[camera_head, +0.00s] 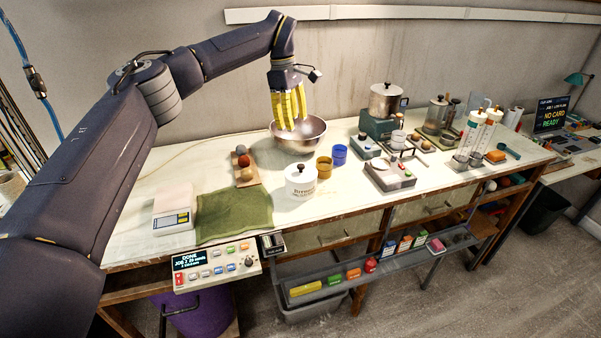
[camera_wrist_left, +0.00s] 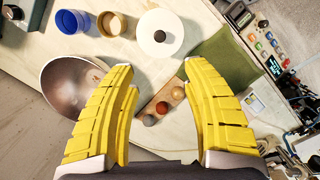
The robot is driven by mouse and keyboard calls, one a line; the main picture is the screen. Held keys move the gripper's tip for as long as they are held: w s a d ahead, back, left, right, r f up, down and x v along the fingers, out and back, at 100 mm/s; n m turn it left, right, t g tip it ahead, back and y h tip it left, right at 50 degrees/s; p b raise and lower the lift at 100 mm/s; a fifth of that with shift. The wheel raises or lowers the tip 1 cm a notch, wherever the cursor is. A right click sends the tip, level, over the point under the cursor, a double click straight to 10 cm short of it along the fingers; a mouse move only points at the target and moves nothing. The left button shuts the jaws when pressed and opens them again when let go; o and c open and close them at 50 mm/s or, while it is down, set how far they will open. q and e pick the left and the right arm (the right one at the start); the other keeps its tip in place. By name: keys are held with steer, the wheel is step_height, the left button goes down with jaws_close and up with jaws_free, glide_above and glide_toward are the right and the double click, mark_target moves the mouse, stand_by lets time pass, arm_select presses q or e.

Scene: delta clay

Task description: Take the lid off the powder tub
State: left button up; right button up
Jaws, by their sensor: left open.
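The powder tub (camera_head: 299,188) is a white, lettered container standing upright on the bench, right of the green cloth. Its lid (camera_head: 301,172) is on top, with a dark round knob. In the left wrist view the lid (camera_wrist_left: 161,32) shows from above as a white disc with the dark knob near its middle. My left gripper (camera_head: 289,124) has yellow fingers, is open and empty, and hangs over the metal bowl, behind the tub and apart from it. Its fingers (camera_wrist_left: 161,100) stand wide apart in the wrist view. My right gripper is not in view.
The metal bowl (camera_head: 306,137) stands behind the tub. An orange cup (camera_head: 324,167) and a blue cup (camera_head: 340,154) stand to its right. A wooden holder with balls (camera_head: 243,169) and a green cloth (camera_head: 233,215) lie to its left. A scale (camera_head: 173,207) stands farther left.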

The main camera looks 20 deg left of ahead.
arm_select(q)
glide_toward(301, 165)
step_height(301, 165, down, 5)
steer(key=shift+d+f, duration=0.1)
steer(key=shift+s+d+f, duration=0.1)
steer(key=shift+d+f, duration=0.1)
steer(key=shift+f, duration=0.65)
steer(key=shift+d+f, duration=0.2)
steer(key=shift+f, duration=0.65)
steer(key=shift+s+d+f, duration=0.1)
steer(key=shift+d+f, duration=0.1)
steer(key=shift+f, duration=0.65)
steer(key=shift+o, duration=0.3)
jaws_close()
